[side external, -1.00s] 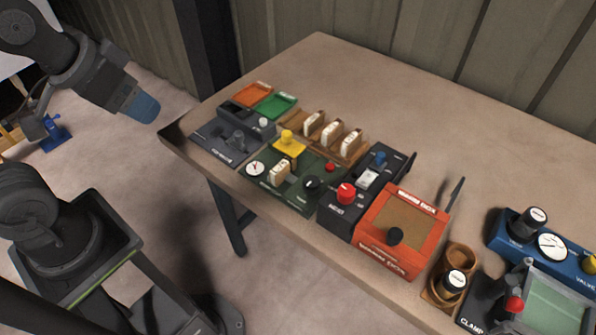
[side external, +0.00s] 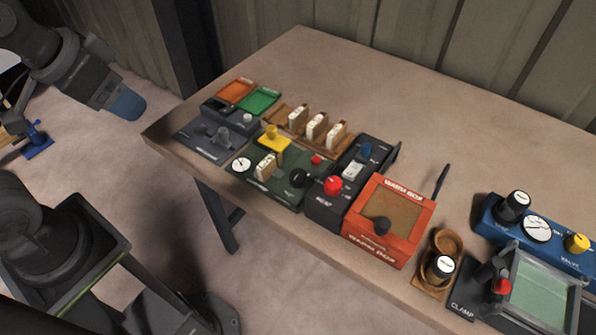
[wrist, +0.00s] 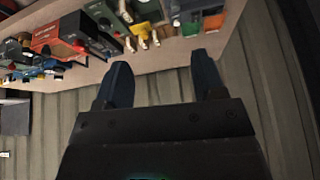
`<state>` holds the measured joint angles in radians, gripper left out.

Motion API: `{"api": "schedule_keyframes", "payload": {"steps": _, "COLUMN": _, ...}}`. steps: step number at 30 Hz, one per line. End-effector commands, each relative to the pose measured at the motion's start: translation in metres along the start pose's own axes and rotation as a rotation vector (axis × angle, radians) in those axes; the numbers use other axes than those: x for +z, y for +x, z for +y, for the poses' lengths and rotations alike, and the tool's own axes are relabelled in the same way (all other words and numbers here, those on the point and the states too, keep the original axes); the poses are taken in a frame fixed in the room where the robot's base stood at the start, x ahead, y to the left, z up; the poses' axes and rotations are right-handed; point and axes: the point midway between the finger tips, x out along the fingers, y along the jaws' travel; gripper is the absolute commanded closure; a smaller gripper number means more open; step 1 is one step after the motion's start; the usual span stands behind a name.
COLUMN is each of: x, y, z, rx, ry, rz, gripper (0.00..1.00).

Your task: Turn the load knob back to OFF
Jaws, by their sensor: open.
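A green panel (side external: 274,197) lies near the front edge of the bench, with a white dial gauge (side external: 241,164) and a black round knob (side external: 299,178) on it. This black knob may be the load knob; its lettering and pointer are too small to read. My gripper (side external: 127,104) hangs beyond the bench's left end, well away from the panel and touching nothing. In the wrist view my gripper (wrist: 160,62) shows two blue fingers apart with nothing between them.
Right of the green panel stand a dark box with a red knob (side external: 332,185), an orange warm box (side external: 392,250) with a black knob, and a blue valve unit (side external: 540,238). White upright pieces (side external: 316,127) stand behind the panel. The bench's back half (side external: 370,95) is clear.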

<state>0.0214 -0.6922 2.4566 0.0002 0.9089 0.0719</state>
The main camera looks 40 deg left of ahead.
Motion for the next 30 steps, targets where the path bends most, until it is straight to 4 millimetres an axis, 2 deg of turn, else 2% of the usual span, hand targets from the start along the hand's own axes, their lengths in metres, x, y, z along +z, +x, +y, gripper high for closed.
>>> {"api": "schedule_keyframes", "payload": {"steps": 4, "x": -0.035, "y": 0.009, "z": 0.016, "rx": 0.044, "ry": 0.276, "rz": -0.075, "gripper": 0.37}}
{"api": "schedule_keyframes", "payload": {"steps": 8, "x": -0.07, "y": 0.028, "z": 0.038, "rx": 0.102, "ry": 0.584, "rz": -0.14, "gripper": 0.37}}
{"api": "schedule_keyframes", "payload": {"steps": 12, "x": -0.101, "y": 0.057, "z": 0.069, "rx": 0.178, "ry": 0.916, "rz": -0.2, "gripper": 0.37}}
{"api": "schedule_keyframes", "payload": {"steps": 15, "x": -0.118, "y": 0.084, "z": 0.096, "rx": 0.241, "ry": 1.153, "rz": -0.237, "gripper": 0.37}}
{"api": "schedule_keyframes", "payload": {"steps": 21, "x": -0.132, "y": 0.137, "z": 0.147, "rx": 0.367, "ry": 1.555, "rz": -0.284, "gripper": 0.37}}
{"api": "schedule_keyframes", "payload": {"steps": 24, "x": -0.133, "y": 0.155, "z": 0.164, "rx": 0.412, "ry": 1.683, "rz": -0.295, "gripper": 0.37}}
{"api": "schedule_keyframes", "payload": {"steps": 30, "x": -0.131, "y": 0.172, "z": 0.177, "rx": 0.45, "ry": 1.783, "rz": -0.301, "gripper": 0.37}}
